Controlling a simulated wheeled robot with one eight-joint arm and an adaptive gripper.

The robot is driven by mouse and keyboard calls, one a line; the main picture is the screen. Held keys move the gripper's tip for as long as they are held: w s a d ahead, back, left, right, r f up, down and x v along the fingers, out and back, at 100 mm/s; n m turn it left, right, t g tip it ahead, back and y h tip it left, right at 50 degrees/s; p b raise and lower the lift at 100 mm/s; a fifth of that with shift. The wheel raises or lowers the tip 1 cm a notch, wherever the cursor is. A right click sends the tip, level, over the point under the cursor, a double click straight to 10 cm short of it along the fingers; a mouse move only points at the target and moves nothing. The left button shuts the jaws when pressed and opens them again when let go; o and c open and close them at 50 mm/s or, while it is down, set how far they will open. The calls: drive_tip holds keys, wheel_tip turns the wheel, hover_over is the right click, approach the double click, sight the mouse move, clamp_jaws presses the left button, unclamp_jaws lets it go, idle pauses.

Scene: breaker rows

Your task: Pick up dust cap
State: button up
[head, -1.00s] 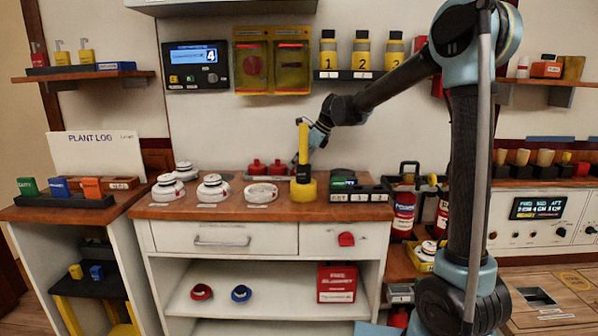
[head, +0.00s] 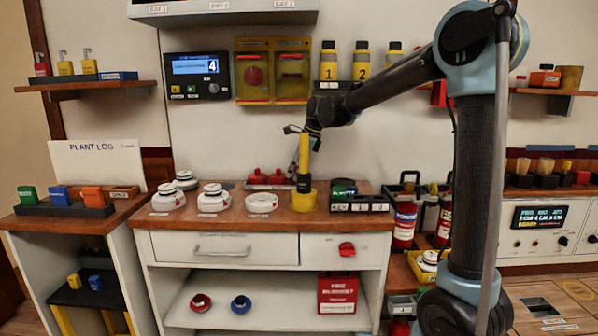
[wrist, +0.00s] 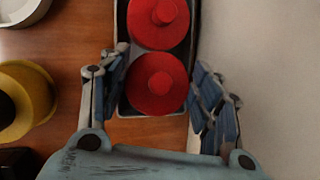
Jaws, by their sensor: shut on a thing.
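Two red dust caps with raised round knobs sit in a narrow dark tray (wrist: 122,108) at the back of the wooden counter. The nearer cap (wrist: 157,90) shows in the wrist view between the fingers of my gripper (wrist: 158,72); it is the right one (head: 278,177) in the head view. My gripper is shut on this cap, with one finger on each side. The cap appears still at the tray; I cannot tell whether it is lifted. The other cap (wrist: 158,20) lies just beyond it. In the head view the yellow post partly hides my fingers.
A yellow post on a round base (head: 303,200) stands close in front of my gripper. White detectors (head: 213,198) and a white ring (head: 262,203) stand to the left. A black labelled rack (head: 360,204) is to the right. The wall rises close behind the tray.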

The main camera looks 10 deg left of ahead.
drive_tip(key=shift+s+a+h, duration=0.15)
drive_tip(key=shift+a+h, duration=0.05)
drive_tip(key=shift+h, duration=0.1)
drive_tip(key=r, duration=0.4)
drive_tip(key=s+a+r, duration=0.1)
drive_tip(key=r, duration=0.1)
drive_tip(key=shift+s+a, duration=0.1)
drive_tip(key=s+a+r+g+y, duration=0.1)
drive_tip(key=s+a+y, duration=0.1)
drive_tip(key=s+a, duration=1.2)
drive_tip(key=shift+a+r+m+g+y, duration=0.3)
drive_tip(key=shift+a+r, duration=0.05)
drive_tip(key=shift+a, duration=0.35)
